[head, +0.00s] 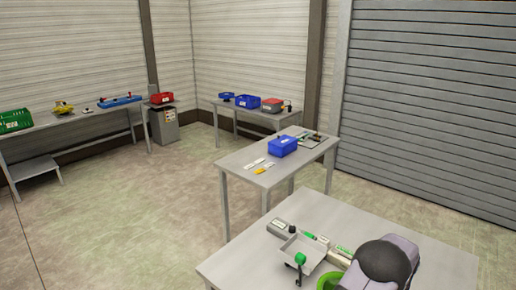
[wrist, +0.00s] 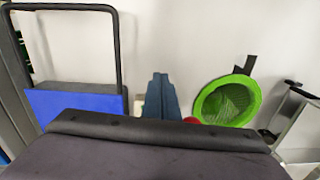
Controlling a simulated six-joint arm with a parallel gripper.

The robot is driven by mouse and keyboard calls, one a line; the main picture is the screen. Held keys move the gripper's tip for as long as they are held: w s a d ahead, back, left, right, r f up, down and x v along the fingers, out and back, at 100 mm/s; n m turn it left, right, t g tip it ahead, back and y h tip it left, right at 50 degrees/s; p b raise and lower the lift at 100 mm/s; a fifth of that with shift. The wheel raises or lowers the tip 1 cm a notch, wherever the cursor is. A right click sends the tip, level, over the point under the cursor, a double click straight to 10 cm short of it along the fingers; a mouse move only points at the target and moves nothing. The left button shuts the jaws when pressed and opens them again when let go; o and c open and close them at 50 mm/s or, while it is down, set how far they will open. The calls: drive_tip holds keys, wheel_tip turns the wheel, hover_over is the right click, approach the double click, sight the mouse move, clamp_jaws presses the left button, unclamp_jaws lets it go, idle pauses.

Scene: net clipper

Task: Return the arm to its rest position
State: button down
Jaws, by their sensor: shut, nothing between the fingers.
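My gripper (wrist: 160,80) shows in the wrist view as two dark blue fingers pressed together, with nothing between them. A green round net (wrist: 227,101) with a mesh inside lies to the right of the fingers, apart from them. In the head view, part of a green ring (head: 328,281) shows at the bottom edge. My arm (head: 388,262) covers the right part of the near table there, and my gripper is not visible in that view.
The near table (head: 235,268) holds a grey tray (head: 302,252) and small green-and-white items. The wrist view shows a blue block (wrist: 75,105) with a dark frame at left and a small red thing (wrist: 191,121) by the fingers. Another table (head: 232,165) stands behind.

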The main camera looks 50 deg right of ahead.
drive_tip(key=shift+y, duration=0.8)
drive_tip(key=a, duration=0.3)
drive_tip(key=w+a, duration=0.1)
drive_tip(key=a, duration=0.2)
drive_tip(key=w+a+f, duration=0.1)
drive_tip(key=a, duration=0.1)
drive_tip(key=shift+a+f, duration=0.1)
drive_tip(key=shift+a, duration=0.3)
drive_tip(key=w+a+r+n, duration=0.4)
drive_tip(key=w+a+n, duration=0.2)
drive_tip(key=a, duration=0.7)
drive_tip(key=w+a+r+n+h, duration=0.1)
drive_tip(key=w+a+r+n, duration=0.4)
drive_tip(key=w+a, duration=0.5)
drive_tip(key=w+a+r+n, duration=0.4)
drive_tip(key=w+a+n, duration=0.3)
drive_tip(key=a, duration=1.1)
drive_tip(key=shift+w+r+n+h+b, duration=0.15)
drive_tip(key=shift+w+n+h+b, duration=0.25)
drive_tip(key=shift+w, duration=0.5)
